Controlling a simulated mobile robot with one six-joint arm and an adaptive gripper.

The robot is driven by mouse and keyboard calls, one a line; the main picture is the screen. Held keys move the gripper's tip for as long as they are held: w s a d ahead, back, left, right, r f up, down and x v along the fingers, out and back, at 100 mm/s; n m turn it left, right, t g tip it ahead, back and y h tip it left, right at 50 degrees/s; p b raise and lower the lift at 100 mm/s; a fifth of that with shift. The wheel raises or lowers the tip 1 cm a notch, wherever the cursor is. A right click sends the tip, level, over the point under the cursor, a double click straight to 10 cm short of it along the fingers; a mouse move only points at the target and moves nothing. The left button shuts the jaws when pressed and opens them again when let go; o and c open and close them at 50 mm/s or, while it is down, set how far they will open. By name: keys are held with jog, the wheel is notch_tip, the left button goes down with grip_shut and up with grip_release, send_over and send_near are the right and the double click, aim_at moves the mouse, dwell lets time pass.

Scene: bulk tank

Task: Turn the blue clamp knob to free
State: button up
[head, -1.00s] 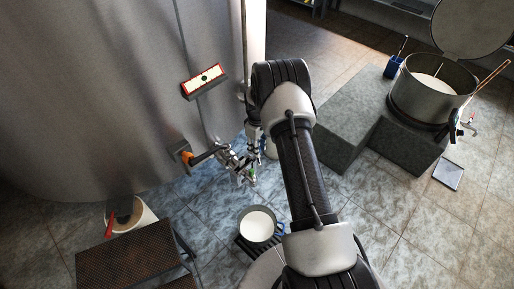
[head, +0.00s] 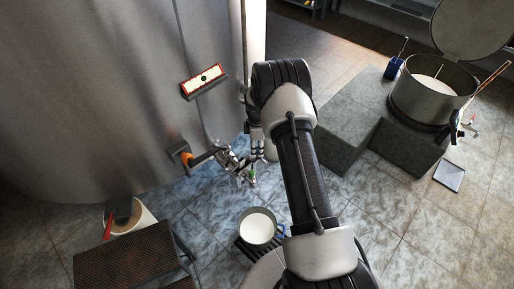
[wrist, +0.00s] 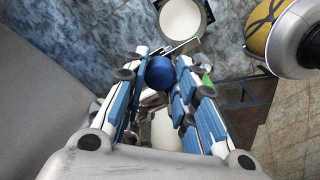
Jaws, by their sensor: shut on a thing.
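The blue clamp knob (wrist: 160,72) is a round blue ball between the fingertips of my gripper (wrist: 159,76) in the wrist view. The blue-padded fingers are shut on it from both sides. In the head view my gripper (head: 244,172) is low beside the tank's outlet pipe (head: 204,158). The knob cannot be made out there. The metal clamp fittings around the pipe end are small and partly hidden by my fingers and arm.
The large steel tank (head: 90,90) fills the left. Stone blocks (head: 345,120) carry a big pot (head: 425,100) at right.

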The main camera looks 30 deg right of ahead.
dwell(0.4)
jog(key=o, duration=1.1)
notch_tip(320, 180, up, 12)
dwell(0.4)
